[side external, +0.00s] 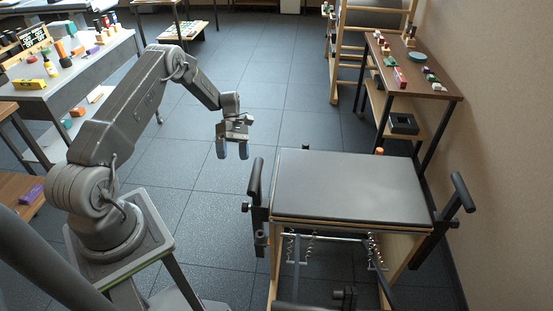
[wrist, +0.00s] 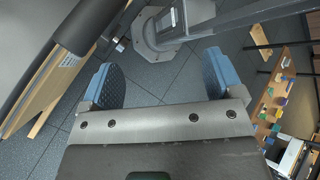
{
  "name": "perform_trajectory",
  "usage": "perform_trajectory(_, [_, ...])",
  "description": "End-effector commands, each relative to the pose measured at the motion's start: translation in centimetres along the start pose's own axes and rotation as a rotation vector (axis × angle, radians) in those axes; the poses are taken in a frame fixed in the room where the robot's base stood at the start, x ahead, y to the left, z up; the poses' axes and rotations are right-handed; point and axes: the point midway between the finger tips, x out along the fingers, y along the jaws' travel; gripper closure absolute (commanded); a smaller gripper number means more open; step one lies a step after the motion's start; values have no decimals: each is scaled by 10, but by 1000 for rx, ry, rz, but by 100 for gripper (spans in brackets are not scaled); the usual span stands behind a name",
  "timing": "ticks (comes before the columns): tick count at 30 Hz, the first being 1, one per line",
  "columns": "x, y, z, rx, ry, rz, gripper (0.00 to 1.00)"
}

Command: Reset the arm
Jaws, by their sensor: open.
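My gripper (side external: 232,150) hangs in the air over the tiled floor, left of the padded reformer bench. Its two blue-padded fingers point down and stand apart with nothing between them. In the wrist view my gripper (wrist: 163,80) also shows two separate blue finger pads, with floor tiles visible in the gap. My arm reaches out from its pedestal at the left.
The reformer bench (side external: 350,185) with black side handles stands right of my gripper. A grey table (side external: 85,70) with several small objects is at the left. A wooden shelf table (side external: 430,85) stands against the right wall. The middle floor (side external: 270,110) is clear.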

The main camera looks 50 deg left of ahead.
Motion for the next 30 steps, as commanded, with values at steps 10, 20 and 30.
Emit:
perform_trajectory(10, [-77, -69, 128, 557, 411, 91, 14])
perform_trajectory(20, [-84, -163, 230, 961, 710, 184, 14])
perform_trajectory(30, [-48, -265, 283, 1377, 1028, 262, 14])
